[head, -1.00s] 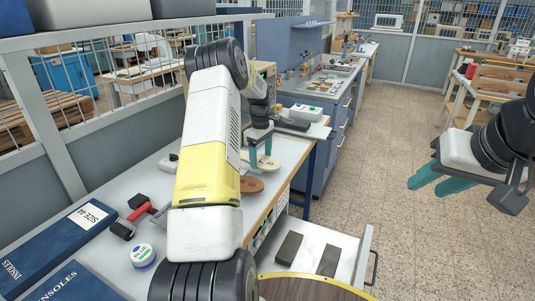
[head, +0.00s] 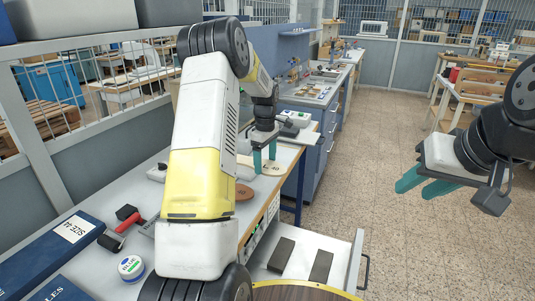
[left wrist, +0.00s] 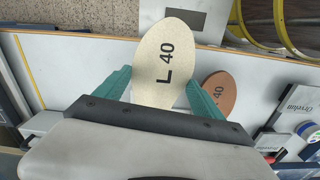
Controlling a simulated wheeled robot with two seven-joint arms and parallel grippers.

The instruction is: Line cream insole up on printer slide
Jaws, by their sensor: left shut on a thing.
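The cream insole (left wrist: 165,58) is marked "L 40" and lies between the teal fingers of my left gripper (left wrist: 160,92), which is shut on it. In the head view the left gripper (head: 264,164) points down over the bench's right edge, with the insole (head: 273,169) at its fingertips. I cannot tell whether the insole touches the bench. A brown insole (head: 243,191), marked 40, lies beside it; it also shows in the left wrist view (left wrist: 215,86). I cannot make out the printer slide. My right gripper (head: 414,187) is open and empty above the floor.
A pulled-out drawer (head: 303,237) with dark blocks is below the bench edge. A round dark top with a yellow rim (head: 290,291) is at the bottom. A red-handled roller (head: 131,216), a round tin (head: 131,267) and blue boxes (head: 52,241) occupy the bench's near left.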

